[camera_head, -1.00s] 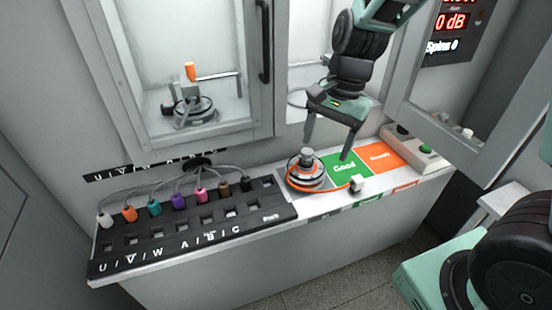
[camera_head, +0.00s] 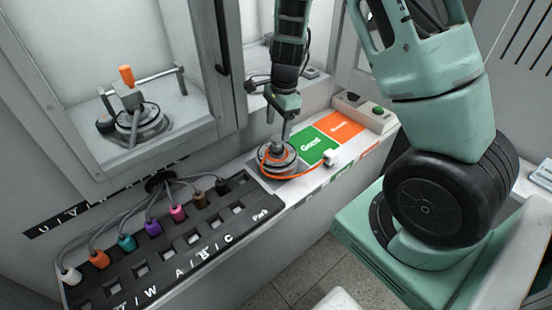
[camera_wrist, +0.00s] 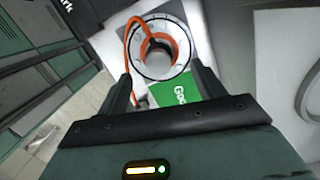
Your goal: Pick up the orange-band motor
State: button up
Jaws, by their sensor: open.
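The orange-band motor (camera_head: 276,163) is a round grey disc with a raised hub and an orange cable around it. It sits on the white counter at the left of the green square. Its cable ends in a white plug (camera_head: 331,157). My gripper (camera_head: 280,138) is above the motor, its fingers pointing down and close to the hub. In the wrist view the motor (camera_wrist: 178,64) lies beyond the two open fingers (camera_wrist: 163,78), its hub between their lines. No contact is visible.
A black connector board (camera_head: 170,255) with several coloured plugs lies left of the motor. The green Good square (camera_head: 311,147) and an orange square (camera_head: 340,127) lie to its right, then a button box (camera_head: 372,111). A glass-fronted cabinet (camera_head: 215,60) stands behind.

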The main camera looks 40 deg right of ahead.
aim_at(277, 138)
jog(key=shift+s+a+f, duration=0.1)
jog(key=shift+a+f, duration=0.1)
jog(key=shift+f, duration=1.75)
jog(key=shift+a+f, duration=0.2)
jog(key=shift+f, duration=1.75)
jog(key=c, duration=1.4)
